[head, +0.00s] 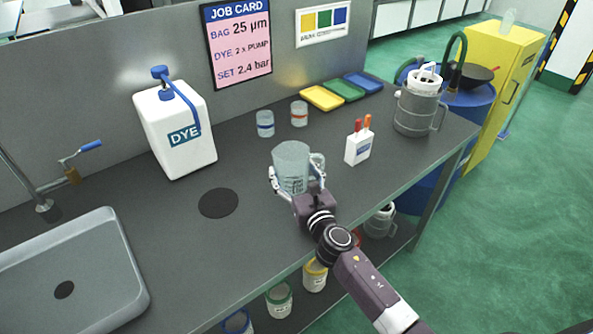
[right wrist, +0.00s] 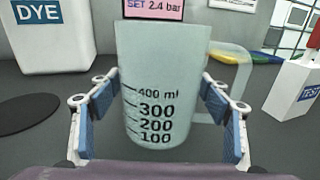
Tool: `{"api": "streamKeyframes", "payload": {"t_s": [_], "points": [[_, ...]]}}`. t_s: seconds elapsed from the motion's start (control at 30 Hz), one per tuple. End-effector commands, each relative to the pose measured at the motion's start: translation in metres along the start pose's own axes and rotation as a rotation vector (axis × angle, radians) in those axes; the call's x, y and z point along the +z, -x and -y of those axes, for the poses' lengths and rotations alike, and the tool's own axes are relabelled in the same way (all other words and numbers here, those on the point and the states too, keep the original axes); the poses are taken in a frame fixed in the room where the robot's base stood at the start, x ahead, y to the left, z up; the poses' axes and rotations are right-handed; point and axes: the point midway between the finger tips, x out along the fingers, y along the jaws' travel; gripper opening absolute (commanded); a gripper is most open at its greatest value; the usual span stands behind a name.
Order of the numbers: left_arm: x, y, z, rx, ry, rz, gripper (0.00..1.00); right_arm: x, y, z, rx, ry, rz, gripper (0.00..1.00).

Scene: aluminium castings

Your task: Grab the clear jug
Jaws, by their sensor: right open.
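The clear jug (head: 291,166) stands upright on the grey bench. It has black volume marks, and its handle points right. In the right wrist view the jug (right wrist: 160,85) fills the middle. My right gripper (head: 296,180) is open at the jug, with one finger on each side of it. In the right wrist view the blue-padded fingers of the gripper (right wrist: 160,115) flank the jug, and a gap shows at the right finger; contact at the left finger is hard to tell. My left gripper is not in view.
A white DYE container (head: 175,130) stands back left, near a black round pad (head: 218,203). Two small jars (head: 265,124) stand behind the jug. A sink (head: 120,265) is front left.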

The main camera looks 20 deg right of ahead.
Motion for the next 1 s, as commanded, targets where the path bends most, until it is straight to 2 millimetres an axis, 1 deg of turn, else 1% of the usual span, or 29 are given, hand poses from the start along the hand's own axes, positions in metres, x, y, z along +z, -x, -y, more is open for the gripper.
{"api": "streamKeyframes", "payload": {"t_s": [0.17,0.47,0.77,0.87,0.97,1.0], "points": [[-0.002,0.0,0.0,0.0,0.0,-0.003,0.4,0.0,0.0,0.0,0.0,0.0,0.0,0.7],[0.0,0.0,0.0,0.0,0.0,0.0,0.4,0.0,0.0,0.0,0.0,0.0,0.0,0.37],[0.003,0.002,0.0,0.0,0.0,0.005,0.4,0.003,0.0,0.0,0.0,0.001,0.001,0.36],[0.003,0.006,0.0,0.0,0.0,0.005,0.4,0.01,0.0,0.001,0.001,0.001,0.003,0.36],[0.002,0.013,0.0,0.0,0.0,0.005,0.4,0.021,0.0,0.001,0.001,0.004,0.003,0.36],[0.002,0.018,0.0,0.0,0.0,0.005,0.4,0.029,0.0,0.001,0.001,0.003,0.003,0.36]]}}
